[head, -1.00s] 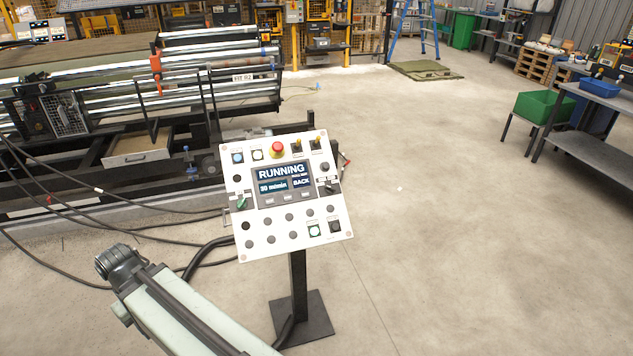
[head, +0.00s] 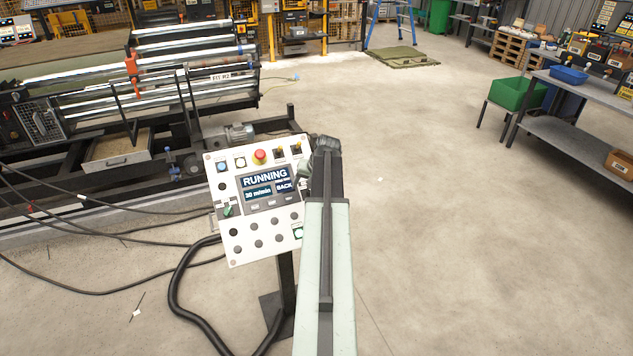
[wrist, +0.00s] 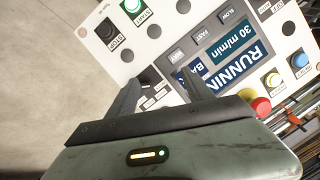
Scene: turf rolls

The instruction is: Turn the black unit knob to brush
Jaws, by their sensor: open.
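The white control panel (head: 222,250) stands on a post, and its screen (head: 266,188) reads RUNNING, 30 m/min and BACK. My gripper (wrist: 160,76) is open over the panel's right part, beside the screen. In the wrist view a dark knob (wrist: 150,76), which looks like the black unit knob, shows between the fingers, partly hidden. I cannot tell its setting or whether a finger touches it. In the head view my arm and gripper (head: 318,158) cover that part of the panel. A green knob (head: 227,211) sits on the left side.
A red stop button (head: 260,156) is near the panel's top, close to my gripper in the wrist view. A black cable (head: 180,290) loops beside the post. A roller machine (head: 190,70) stands behind left. The floor at right is clear up to the workbench (head: 580,135).

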